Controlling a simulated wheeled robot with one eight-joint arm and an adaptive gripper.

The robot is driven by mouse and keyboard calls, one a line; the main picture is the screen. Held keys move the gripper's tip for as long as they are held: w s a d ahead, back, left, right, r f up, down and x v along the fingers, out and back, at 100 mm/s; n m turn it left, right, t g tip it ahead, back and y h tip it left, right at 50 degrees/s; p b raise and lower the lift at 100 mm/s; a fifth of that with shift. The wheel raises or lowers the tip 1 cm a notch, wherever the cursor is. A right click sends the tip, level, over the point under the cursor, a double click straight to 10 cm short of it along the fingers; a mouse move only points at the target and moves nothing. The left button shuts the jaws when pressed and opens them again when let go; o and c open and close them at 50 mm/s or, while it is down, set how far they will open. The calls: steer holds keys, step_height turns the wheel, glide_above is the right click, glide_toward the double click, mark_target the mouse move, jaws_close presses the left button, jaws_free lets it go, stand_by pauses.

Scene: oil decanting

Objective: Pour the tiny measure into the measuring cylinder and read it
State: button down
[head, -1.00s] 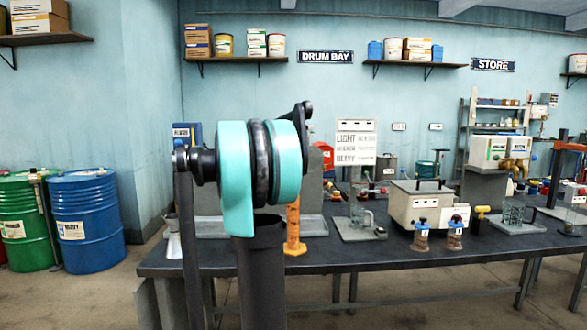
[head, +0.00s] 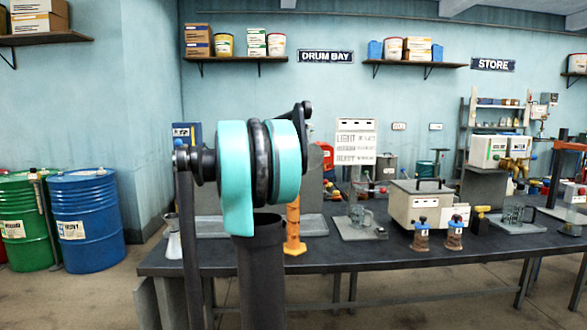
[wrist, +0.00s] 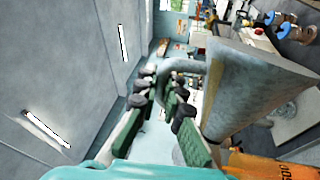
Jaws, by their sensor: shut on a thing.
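The orange measuring cylinder (head: 293,235) stands on the dark bench, just right of my arm in the head view. Its upper part is partly behind my arm. In the wrist view, orange with dark marks (wrist: 270,168) shows at the lower right edge. My gripper (wrist: 162,85), with green finger pads, is shut on the curved handle of a grey metal measure (wrist: 245,85). The measure is a tapered vessel just right of my fingers, close above the orange cylinder in that view. Whether they touch I cannot tell. My gripper is hidden behind my arm in the head view. The measure's contents are not visible.
A white placard (head: 356,142) stands behind. Drums (head: 87,220) stand on the floor at left.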

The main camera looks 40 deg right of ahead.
steer(key=shift+w+d+r+n, duration=0.15)
steer(key=shift+w+r+n, duration=0.45)
steer(key=shift+n, duration=0.2)
stand_by(1.4)
steer(key=s+f+m, duration=0.2)
steer(key=s+f+m+g, duration=0.1)
steer(key=m, duration=0.1)
steer(key=shift+a+f+y, duration=0.3)
steer(key=shift+a, duration=0.1)
steer(key=shift+s+a+f+m, duration=0.1)
steer(key=shift+s+f+m, duration=0.15)
steer(key=shift+f+m, duration=0.25)
steer(key=shift+s+f+m, duration=0.25)
steer(key=shift+f+m, duration=0.15)
steer(key=shift+m, duration=0.1)
steer(key=s+a+f+m+g+y+b, duration=0.1)
steer(key=s+f+m+y+b, duration=0.1)
steer(key=f+m, duration=1.2)
steer(key=shift+s+f+g+y, duration=0.3)
steer(key=shift+s+f+y, duration=0.2)
steer(key=shift+s+f, duration=0.7)
steer(key=shift+a, duration=0.1)
